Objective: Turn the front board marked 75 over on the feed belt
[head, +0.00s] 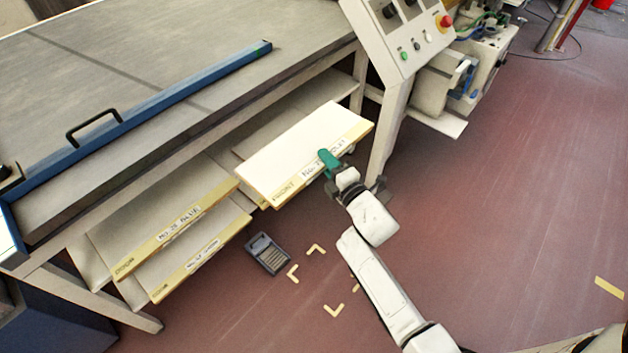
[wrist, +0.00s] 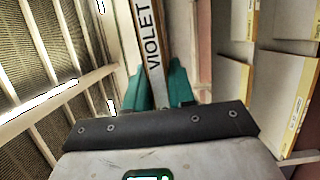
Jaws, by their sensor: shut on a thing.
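My gripper (head: 330,162) has teal fingers and is shut on the front edge of a white-topped board (head: 298,143) with a yellow edge. The board is roughly level and juts out beside the lower shelves; I cannot tell whether it still rests on one. Its edge label is partly covered by my fingers. In the wrist view, the word VIOLET shows on the board edge (wrist: 154,42) between the fingers (wrist: 158,88). No marking 75 is readable in either view. A wide grey surface (head: 150,45), perhaps the feed belt, lies above and carries no board in view.
A blue rail with a black handle (head: 94,123) runs along the grey surface's front. Labelled boards (head: 180,222) lie on shelves below. A control panel (head: 402,35) with a red button stands at right. A small dark device (head: 267,254) lies on the floor, which is open to the right.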

